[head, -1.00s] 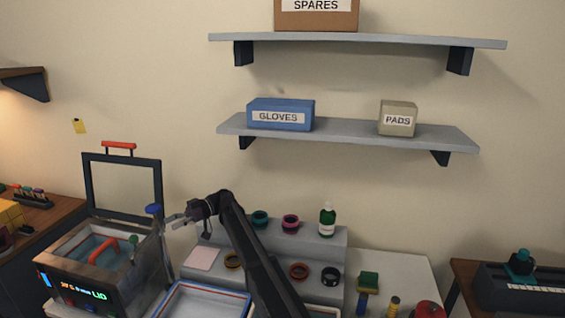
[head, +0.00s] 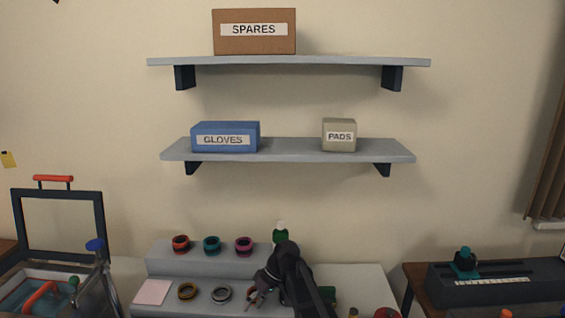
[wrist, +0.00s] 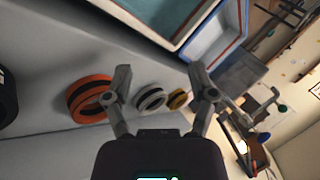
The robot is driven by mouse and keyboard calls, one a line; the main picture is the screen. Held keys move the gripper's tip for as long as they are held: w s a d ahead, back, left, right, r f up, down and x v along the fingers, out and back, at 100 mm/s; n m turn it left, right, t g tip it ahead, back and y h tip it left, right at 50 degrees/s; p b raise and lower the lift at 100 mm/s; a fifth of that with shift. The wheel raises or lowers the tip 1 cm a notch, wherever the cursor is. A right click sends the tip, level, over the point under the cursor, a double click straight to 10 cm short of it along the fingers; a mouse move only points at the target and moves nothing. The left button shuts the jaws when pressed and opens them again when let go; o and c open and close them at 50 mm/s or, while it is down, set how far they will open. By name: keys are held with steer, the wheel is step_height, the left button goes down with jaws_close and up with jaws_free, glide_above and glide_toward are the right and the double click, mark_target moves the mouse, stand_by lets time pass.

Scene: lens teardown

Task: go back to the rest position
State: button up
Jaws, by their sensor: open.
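My gripper (head: 256,291) is in front of the grey stepped stand (head: 165,265) in the head view, near the right end of its lower step. In the wrist view my gripper (wrist: 160,80) has its two fingers spread with nothing held between them. An orange ring (wrist: 88,97), a silver ring (wrist: 150,98) and a yellow ring (wrist: 177,99) lie beyond the fingers. My arm partly hides the stand and the green bottle (head: 280,236) in the head view.
A lidded machine (head: 60,277) with its frame raised stands at the left. Two wall shelves (head: 290,149) hold boxes above the stand. A dark device (head: 480,287) sits on the right-hand table. The wall space between the shelves and stand is clear.

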steer(key=s+d+f+m+h, duration=0.1)
steer(key=d, duration=0.3)
steer(key=s+d+m+t+h, duration=0.1)
steer(key=s+d+m, duration=0.1)
steer(key=d, duration=0.3)
steer(key=s+d+f+m+t+h, duration=0.1)
steer(key=s+d+m, duration=0.1)
steer(key=d, duration=0.3)
steer(key=shift+f, duration=0.35)
steer(key=s+d+m+t+h, duration=0.1)
steer(key=s+d+m+h, duration=0.2)
steer(key=d, duration=0.8)
steer(key=shift+s+d+f+m, duration=0.3)
steer(key=shift+s+f+m, duration=0.15)
steer(key=shift+s+m, duration=0.5)
steer(key=shift+s, duration=0.1)
steer(key=shift+c, duration=1.1)
steer(key=shift+a, duration=0.15)
